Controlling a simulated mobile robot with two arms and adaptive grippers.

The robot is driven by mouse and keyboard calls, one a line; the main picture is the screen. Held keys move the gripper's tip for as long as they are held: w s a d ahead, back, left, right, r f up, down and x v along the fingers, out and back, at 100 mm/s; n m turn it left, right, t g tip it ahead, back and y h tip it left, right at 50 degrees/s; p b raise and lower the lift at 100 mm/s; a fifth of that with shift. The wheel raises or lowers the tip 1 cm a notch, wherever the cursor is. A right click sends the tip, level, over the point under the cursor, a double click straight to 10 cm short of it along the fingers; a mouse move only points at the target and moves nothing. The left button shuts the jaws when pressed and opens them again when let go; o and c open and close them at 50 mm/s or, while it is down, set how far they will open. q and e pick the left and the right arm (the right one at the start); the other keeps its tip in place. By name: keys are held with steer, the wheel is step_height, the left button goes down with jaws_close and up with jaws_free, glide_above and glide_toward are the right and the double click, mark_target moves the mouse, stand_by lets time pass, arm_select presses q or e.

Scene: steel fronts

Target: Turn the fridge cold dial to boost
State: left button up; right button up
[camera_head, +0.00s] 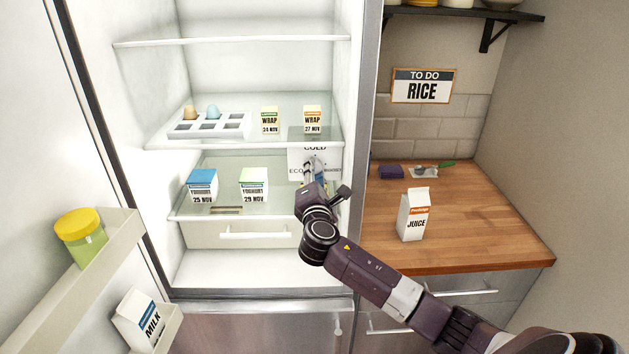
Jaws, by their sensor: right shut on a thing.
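The fridge stands open, and a white panel (299,157) on its inner right side carries the words COLD, ECO and a partly covered word at the right that seems to be BOOST. My right gripper (315,174) reaches in from the lower right and is shut on the cold dial in the middle of the panel. The fingers hide most of the dial, so I cannot tell where it points. My left gripper is not in view.
Shelves beside the panel hold an egg tray (209,130), two wraps (270,119) and two yoghurts (253,185). The open door (60,300) holds a yellow-lidded jar (80,238) and milk (139,318). A juice carton (413,214) stands on the wooden counter (480,220).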

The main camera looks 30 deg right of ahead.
steer(key=m+b, duration=0.5)
steer(key=m, duration=0.8)
steer(key=m+b, duration=0.5)
steer(key=m, duration=0.8)
steer(key=shift+s+d+r+m, duration=0.1)
steer(key=shift+r+m, duration=0.05)
steer(key=shift+m, duration=0.15)
stand_by(0.4)
steer(key=o, duration=1.1)
steer(key=shift+o, duration=0.3)
steer(key=shift+r, duration=0.1)
